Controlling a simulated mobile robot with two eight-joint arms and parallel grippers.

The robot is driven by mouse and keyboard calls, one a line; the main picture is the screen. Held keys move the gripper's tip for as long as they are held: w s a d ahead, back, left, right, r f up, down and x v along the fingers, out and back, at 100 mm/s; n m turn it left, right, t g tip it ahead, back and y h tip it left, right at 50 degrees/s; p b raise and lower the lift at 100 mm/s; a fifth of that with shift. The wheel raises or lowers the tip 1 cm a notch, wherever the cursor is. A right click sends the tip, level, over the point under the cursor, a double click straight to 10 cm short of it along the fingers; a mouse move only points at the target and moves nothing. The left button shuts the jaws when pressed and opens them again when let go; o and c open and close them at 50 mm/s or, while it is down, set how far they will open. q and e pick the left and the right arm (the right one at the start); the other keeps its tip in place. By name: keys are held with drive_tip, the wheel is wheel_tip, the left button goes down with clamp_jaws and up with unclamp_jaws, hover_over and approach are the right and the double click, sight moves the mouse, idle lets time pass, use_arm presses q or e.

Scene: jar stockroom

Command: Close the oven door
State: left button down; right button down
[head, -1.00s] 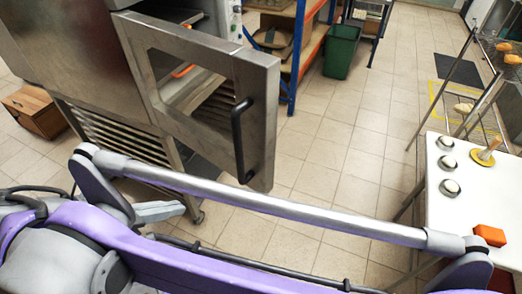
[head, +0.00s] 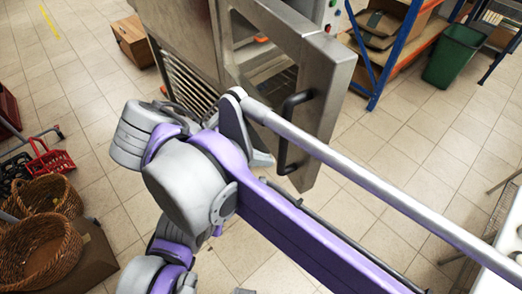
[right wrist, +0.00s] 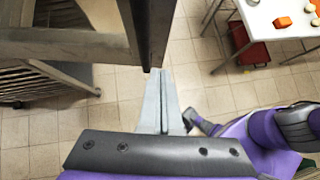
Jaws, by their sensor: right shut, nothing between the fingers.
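The steel oven (head: 185,28) stands at the top middle of the head view. Its door (head: 326,90), a metal frame with a window and a black bar handle (head: 282,157), stands open. My right gripper (head: 264,158) shows low beside the door, partly hidden by my own arm link. In the right wrist view my right gripper's fingers (right wrist: 160,78) are shut and empty, with their tips close to the lower edge of the metal door (right wrist: 80,45). I cannot tell whether they touch it. My left gripper is not in view.
A wooden box (head: 133,42) stands left of the oven. Wicker baskets (head: 38,248) and a red crate (head: 50,158) are at the left. A blue-and-orange shelf (head: 385,50) and a green bin (head: 453,55) stand behind. A white table (right wrist: 285,18) is at the right. Tiled floor between is clear.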

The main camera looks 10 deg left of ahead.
sight(306, 157)
drive_tip(key=x, duration=0.6)
drive_tip(key=shift+d, duration=0.1)
drive_tip(key=shift+w+d, duration=1.35)
drive_tip(key=shift+d, duration=0.15)
